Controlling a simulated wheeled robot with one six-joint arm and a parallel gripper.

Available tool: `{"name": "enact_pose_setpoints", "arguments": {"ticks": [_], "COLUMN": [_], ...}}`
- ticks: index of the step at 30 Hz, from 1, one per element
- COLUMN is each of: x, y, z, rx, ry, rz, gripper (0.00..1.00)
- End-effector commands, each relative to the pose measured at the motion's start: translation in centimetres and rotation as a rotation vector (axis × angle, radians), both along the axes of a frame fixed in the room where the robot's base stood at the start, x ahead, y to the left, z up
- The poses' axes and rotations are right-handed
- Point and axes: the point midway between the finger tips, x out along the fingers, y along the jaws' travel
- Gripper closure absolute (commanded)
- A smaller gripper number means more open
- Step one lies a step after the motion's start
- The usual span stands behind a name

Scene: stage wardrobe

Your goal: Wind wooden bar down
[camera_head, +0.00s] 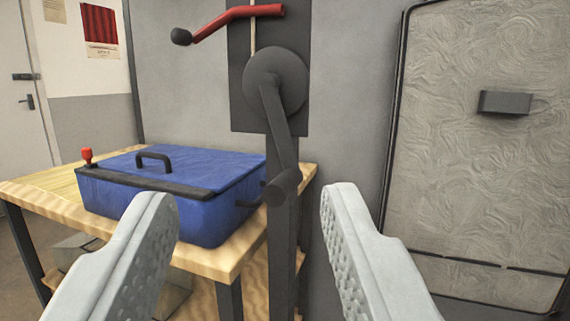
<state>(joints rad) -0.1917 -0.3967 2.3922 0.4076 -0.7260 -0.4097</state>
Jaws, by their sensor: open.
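A dark grey winch wheel (275,82) is mounted on a dark plate on an upright post. Its crank arm (280,130) hangs down and slightly right, ending in a stubby crank handle (280,188). A red lever (238,17) with a black knob sticks out to the left above the wheel. A thin pale cord (253,38) runs up behind the lever. No wooden bar can be made out in this view. My gripper (250,197) is open and empty, and the crank handle shows between its two fingers, seemingly farther away.
A blue case (215,215) with a black handle and a red knob sits on a wooden table (40,195) left of the post. A grey textured panel (470,190) with a dark pull stands at right. A door (20,110) is at far left.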

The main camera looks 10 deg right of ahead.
Motion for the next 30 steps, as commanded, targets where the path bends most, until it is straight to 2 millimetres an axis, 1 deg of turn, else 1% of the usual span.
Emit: {"name": "enact_pose_setpoints", "arguments": {"ticks": [1,3,5,9,12,18,21,24,28,30], "x": [1.2,2.4,3.3,5.2,6.3,7.5,7.6,7.7,8.1,8.7], "y": [0.4,0.6,0.8,1.3,1.7,2.3,2.4,2.5,2.3,2.0], "z": [-1.1,-2.2,-3.2,-5.8,-7.8,-11.2,-12.2,-12.7,-12.7,-12.4], "rx": [-0.008,-0.019,-0.032,-0.068,-0.103,-0.169,-0.193,-0.208,-0.212,-0.211], "ry": [-0.004,-0.019,-0.031,-0.050,-0.061,-0.077,-0.079,-0.083,-0.083,-0.084], "rz": [-0.019,-0.056,-0.087,-0.170,-0.234,-0.351,-0.388,-0.410,-0.419,-0.419], "gripper": [0.54,0.54,0.54,0.54,0.54,0.54,0.54,0.54,0.54,0.54]}}
